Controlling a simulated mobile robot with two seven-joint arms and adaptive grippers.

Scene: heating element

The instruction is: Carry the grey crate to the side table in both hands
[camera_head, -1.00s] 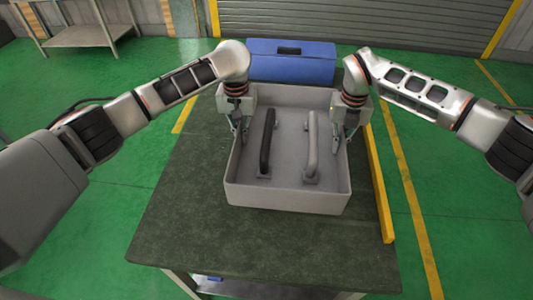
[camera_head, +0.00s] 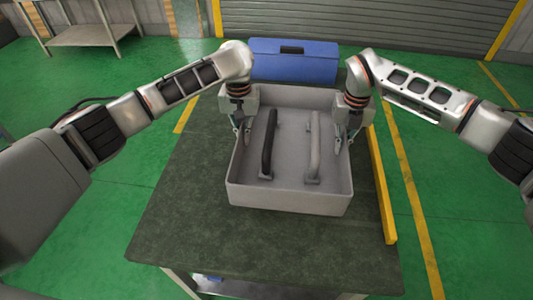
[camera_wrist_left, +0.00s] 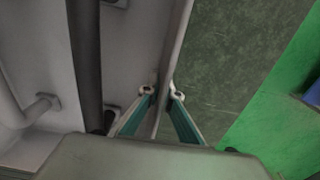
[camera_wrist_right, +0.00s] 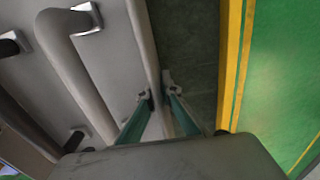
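The grey crate (camera_head: 290,198) stands on the dark-topped table, open side up. A black handle-shaped bar (camera_head: 268,145) and a grey one (camera_head: 313,148) lie inside it. My left gripper (camera_head: 241,140) is at the crate's left wall; in the left wrist view its fingertips (camera_wrist_left: 161,92) pinch that wall from both sides. My right gripper (camera_head: 345,138) is at the right wall; in the right wrist view its fingertips (camera_wrist_right: 156,89) close on that wall, one inside and one outside. The crate appears to rest on the table; no gap shows below it.
The table (camera_head: 215,245) has bare room in front of and left of the crate. A yellow strip (camera_head: 381,190) runs along its right edge. A blue box (camera_head: 293,68) stands behind the crate. A metal side table (camera_head: 85,35) stands at the far left across green floor.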

